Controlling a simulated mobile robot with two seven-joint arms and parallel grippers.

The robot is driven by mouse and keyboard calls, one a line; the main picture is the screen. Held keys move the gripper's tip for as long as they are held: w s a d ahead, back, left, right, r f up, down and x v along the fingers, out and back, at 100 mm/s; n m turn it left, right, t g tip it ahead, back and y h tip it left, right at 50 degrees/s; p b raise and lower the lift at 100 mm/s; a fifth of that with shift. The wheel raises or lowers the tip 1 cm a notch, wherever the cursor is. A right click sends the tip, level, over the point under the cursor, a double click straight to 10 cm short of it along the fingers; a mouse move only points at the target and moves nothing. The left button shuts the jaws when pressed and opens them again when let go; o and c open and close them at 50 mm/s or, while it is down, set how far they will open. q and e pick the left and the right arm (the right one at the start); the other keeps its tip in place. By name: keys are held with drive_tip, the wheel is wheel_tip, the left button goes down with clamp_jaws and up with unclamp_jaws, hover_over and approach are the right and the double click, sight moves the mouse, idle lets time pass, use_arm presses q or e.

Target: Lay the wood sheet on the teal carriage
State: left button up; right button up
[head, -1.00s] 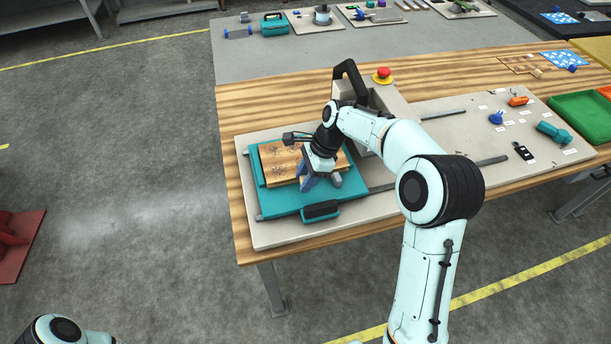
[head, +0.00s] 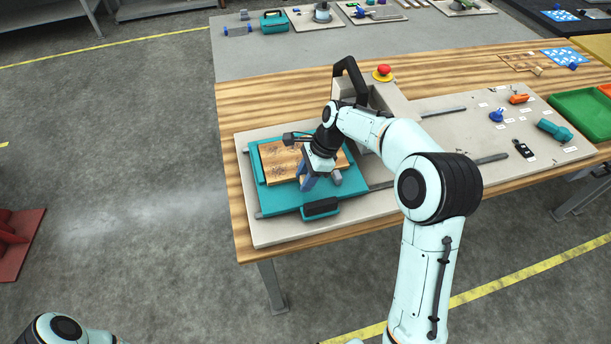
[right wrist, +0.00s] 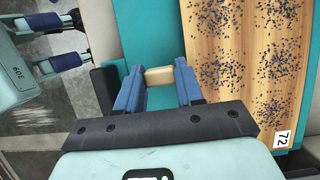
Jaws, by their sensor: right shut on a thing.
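The wood sheet (head: 283,162), speckled with dark grains, is over the teal carriage (head: 268,197) and looks flat on it; any small gap beneath cannot be told. In the right wrist view the sheet (right wrist: 235,60) carries a "72" label. My right gripper (head: 308,184) is at the sheet's front edge. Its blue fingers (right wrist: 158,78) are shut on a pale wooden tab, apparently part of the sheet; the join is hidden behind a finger. My left gripper (right wrist: 82,38) shows at the upper left of the right wrist view, fingers apart and empty.
The carriage has a black handle (head: 320,208) in front. The press with its black lever (head: 350,78) and red button (head: 383,73) stands behind my right arm. Grey rails (head: 443,113) run right across the base plate. Small tools and a green tray (head: 580,118) lie farther right.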

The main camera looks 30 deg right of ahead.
drive_tip(key=o, duration=1.2)
use_arm(q)
drive_tip(key=w+r+p, duration=0.2)
drive_tip(key=shift+w+r, duration=0.2)
drive_tip(key=shift+r, duration=0.2)
use_arm(e)
drive_tip(key=v, duration=1.3)
drive_tip(key=shift+r, duration=0.25)
use_arm(q)
drive_tip(key=shift+s, duration=0.15)
use_arm(e)
drive_tip(key=shift+s+f, duration=0.1)
